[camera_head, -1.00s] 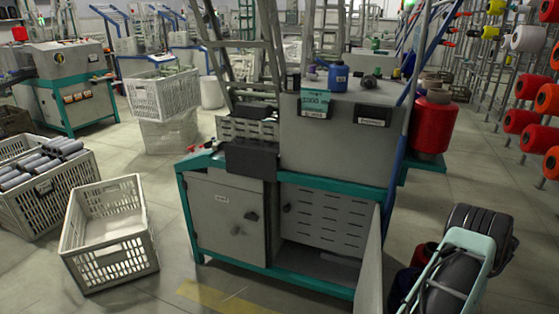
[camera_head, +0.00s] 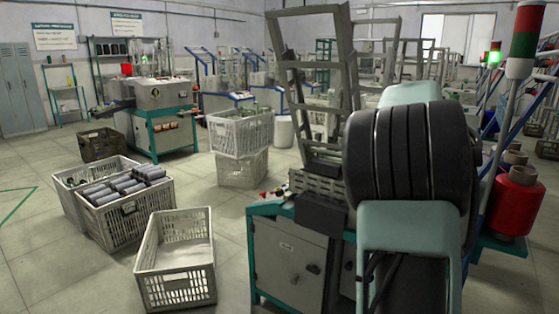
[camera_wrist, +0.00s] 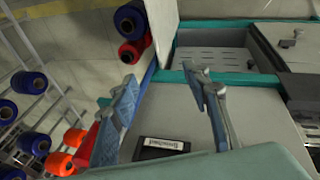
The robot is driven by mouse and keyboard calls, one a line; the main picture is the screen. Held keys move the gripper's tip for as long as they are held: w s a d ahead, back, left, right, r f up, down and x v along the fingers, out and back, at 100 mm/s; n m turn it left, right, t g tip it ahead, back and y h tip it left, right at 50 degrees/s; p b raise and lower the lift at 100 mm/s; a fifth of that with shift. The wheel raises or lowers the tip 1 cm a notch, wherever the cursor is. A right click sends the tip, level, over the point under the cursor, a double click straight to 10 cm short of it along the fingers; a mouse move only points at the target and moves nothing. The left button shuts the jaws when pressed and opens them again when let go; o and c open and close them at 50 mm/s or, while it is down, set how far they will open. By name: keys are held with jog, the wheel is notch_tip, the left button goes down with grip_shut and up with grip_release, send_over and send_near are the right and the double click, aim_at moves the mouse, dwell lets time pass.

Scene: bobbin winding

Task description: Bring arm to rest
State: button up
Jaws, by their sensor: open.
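My gripper (camera_wrist: 160,76) shows in the wrist view. Its two blue-grey fingers are spread wide apart with nothing between them. It hangs over the grey top of a machine (camera_wrist: 165,112), above a dark label plate (camera_wrist: 162,146). I cannot tell the height of the gap. In the head view my arm, black and pale green, stands large at the right and hides much of the same machine (camera_head: 284,262). The gripper itself is not seen in that view.
An empty white crate (camera_head: 176,288) and a crate of grey bobbins (camera_head: 120,220) stand on the floor at the left. Stacked crates (camera_head: 240,134) stand behind. A red spool (camera_head: 515,203) is at the right. Spool racks (camera_wrist: 28,82) are left in the wrist view.

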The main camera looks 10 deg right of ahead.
jog(key=w+a+r+n+t+p, duration=0.1)
jog(key=a+r+n+t+p, duration=0.15)
jog(key=a+r, duration=0.45)
jog(key=w+a+r+n+t+p, duration=0.1)
jog(key=a+r+n+t, duration=0.25)
jog(key=r, duration=0.55)
jog(key=s+a+f+y+b, duration=0.1)
jog(key=s+a+f+b, duration=0.4)
jog(key=a+f, duration=0.4)
jog(key=s+a+f+n+y+b, duration=0.1)
jog(key=s+a+f+b, duration=0.2)
jog(key=s+a+f, duration=0.55)
jog(key=s+a+f+y+b, duration=0.1)
jog(key=s+a+f+b, duration=0.3)
jog(key=f, duration=0.8)
notch_tip(320, 180, up, 40)
jog(key=w+a+p, duration=0.1)
jog(key=p, duration=3.7)
jog(key=shift+a+f, duration=0.15)
jog(key=shift+f, duration=0.1)
